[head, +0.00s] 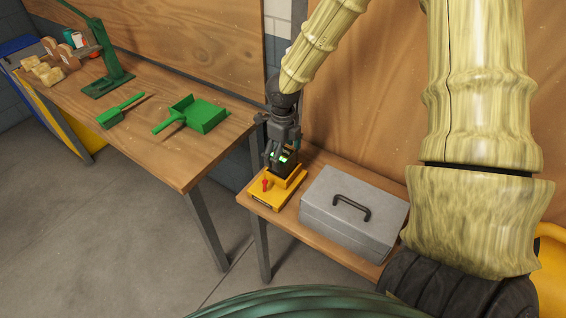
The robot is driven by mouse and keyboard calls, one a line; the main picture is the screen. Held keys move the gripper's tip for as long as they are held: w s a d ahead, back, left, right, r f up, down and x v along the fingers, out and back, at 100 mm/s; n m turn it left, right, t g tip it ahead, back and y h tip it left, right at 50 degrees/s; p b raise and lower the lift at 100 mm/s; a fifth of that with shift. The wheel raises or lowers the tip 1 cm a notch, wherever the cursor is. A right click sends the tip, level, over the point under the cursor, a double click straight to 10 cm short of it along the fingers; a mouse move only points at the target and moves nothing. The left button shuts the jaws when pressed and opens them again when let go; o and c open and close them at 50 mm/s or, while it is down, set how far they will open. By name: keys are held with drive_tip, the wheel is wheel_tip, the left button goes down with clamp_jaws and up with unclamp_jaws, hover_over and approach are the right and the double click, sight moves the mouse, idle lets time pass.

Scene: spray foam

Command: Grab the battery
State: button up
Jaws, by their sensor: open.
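My gripper (280,158) points down over a yellow device (266,194) on the low wooden table, with its fingers open. A small dark block with a bright green patch (287,156) shows at the fingers, above the back part of the yellow device; it looks like the battery. The fingers partly cover it, and I cannot tell if they touch it. The yellow device has a red knob (265,185) on its near left part.
A grey toolbox (354,212) with a black handle stands close to the right of the yellow device. On the left, a higher workbench (178,166) holds a green dustpan (197,115), a green brush (121,110), a green press (108,62) and several tan blocks. A wooden wall rises behind.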

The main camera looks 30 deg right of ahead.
drive_tip(key=shift+w+f, duration=0.1)
drive_tip(key=shift+f, duration=0.25)
drive_tip(key=shift+c, duration=0.4)
drive_tip(key=c, duration=1.3)
drive_tip(key=shift+r, duration=0.2)
